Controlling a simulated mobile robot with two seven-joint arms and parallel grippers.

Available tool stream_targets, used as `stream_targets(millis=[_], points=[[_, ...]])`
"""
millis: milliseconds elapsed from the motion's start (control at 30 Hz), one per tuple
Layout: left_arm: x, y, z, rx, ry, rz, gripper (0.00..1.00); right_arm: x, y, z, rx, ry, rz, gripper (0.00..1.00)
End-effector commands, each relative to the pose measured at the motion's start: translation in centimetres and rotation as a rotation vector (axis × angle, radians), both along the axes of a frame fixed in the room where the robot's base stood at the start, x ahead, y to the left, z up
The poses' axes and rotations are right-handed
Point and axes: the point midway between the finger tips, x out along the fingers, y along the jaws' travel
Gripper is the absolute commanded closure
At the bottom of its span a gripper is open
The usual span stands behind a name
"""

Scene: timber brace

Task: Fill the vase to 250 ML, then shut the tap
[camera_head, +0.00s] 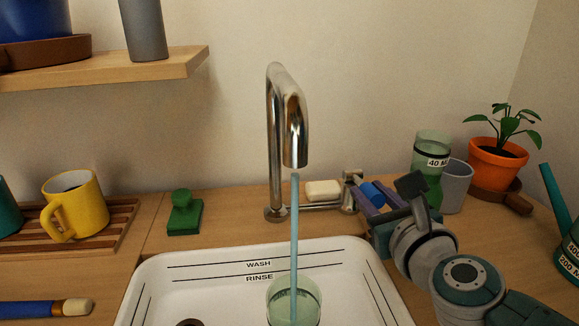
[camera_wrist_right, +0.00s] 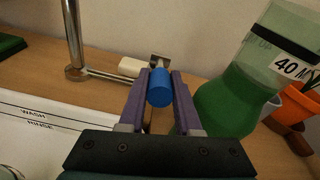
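The chrome tap (camera_head: 288,115) stands behind the sink, and a stream of water (camera_head: 295,235) runs from its spout. The water falls into a translucent green vase (camera_head: 293,302) in the sink; its lower part is cut off by the frame edge, and I cannot read its marks or water level. The tap's blue handle (camera_head: 372,193) is at the right end of a chrome pipe. My right gripper (camera_head: 376,200) has its purple fingers on both sides of this handle, seemingly touching it; the handle also shows between them in the right wrist view (camera_wrist_right: 160,88). My left gripper is out of view.
A white soap bar (camera_head: 323,190) lies beside the handle. A green container marked 40 (camera_head: 431,150), a grey cup (camera_head: 456,186) and an orange plant pot (camera_head: 497,162) stand close right of my gripper. A yellow mug (camera_head: 75,203) and green block (camera_head: 184,214) are left of the sink (camera_head: 150,285).

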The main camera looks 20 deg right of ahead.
Motion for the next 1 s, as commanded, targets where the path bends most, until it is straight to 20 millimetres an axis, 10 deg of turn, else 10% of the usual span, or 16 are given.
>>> stream_targets(millis=[467, 1000], points=[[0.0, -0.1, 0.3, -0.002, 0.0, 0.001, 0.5, -0.7, 0.2, 0.1, 0.001, 0.002, 0.001, 0.55], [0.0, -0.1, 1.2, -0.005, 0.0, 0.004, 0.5, -9.0, 2.2, 1.4, 0.001, 0.002, 0.001, 0.55]])
